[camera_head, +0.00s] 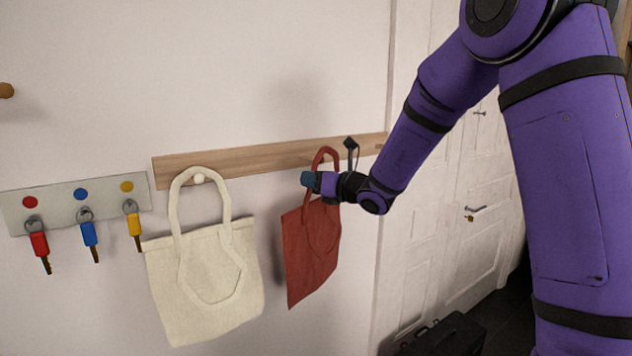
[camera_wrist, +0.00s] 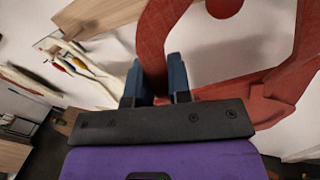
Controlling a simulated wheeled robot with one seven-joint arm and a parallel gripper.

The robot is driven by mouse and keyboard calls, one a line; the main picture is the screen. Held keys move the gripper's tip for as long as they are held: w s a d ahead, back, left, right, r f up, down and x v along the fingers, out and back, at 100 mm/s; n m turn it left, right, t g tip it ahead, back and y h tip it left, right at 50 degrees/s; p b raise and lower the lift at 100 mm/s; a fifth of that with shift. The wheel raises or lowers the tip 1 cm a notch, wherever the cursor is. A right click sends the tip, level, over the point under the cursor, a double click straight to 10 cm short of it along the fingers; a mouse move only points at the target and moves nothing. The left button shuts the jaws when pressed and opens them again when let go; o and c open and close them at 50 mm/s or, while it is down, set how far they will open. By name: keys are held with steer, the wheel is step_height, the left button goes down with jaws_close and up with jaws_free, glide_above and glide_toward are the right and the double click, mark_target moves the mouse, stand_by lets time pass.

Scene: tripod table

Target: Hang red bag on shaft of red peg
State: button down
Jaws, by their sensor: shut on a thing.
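The red bag (camera_head: 312,250) hangs open-side up in front of the wall, below the wooden rail (camera_head: 262,158). My gripper (camera_head: 308,180) is shut on one side of its handle; the wrist view shows the red strap (camera_wrist: 160,45) between the blue fingers (camera_wrist: 157,82). The round red end of the red peg (camera_wrist: 224,6) shows at the top of the wrist view, between the two sides of the handle. I cannot tell whether the handle is around the shaft or only in front of it. In the head view the red peg cannot be made out.
A cream bag (camera_head: 205,285) hangs from a white peg (camera_head: 198,178) left of the red bag. A black item (camera_head: 350,146) is on the rail to the right. A key board (camera_head: 66,203) with three keys is at far left. A door (camera_head: 440,220) stands right.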

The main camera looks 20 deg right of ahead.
steer(key=shift+w+a+f, duration=0.1)
steer(key=shift+w+a, duration=0.2)
steer(key=shift+w, duration=0.55)
steer(key=shift+w+a+f, duration=0.1)
steer(key=shift+w+a, duration=0.15)
steer(key=shift+w, duration=0.55)
steer(key=shift+w+a+f, duration=0.2)
steer(key=shift+w+f, duration=0.4)
steer(key=shift+f, duration=0.05)
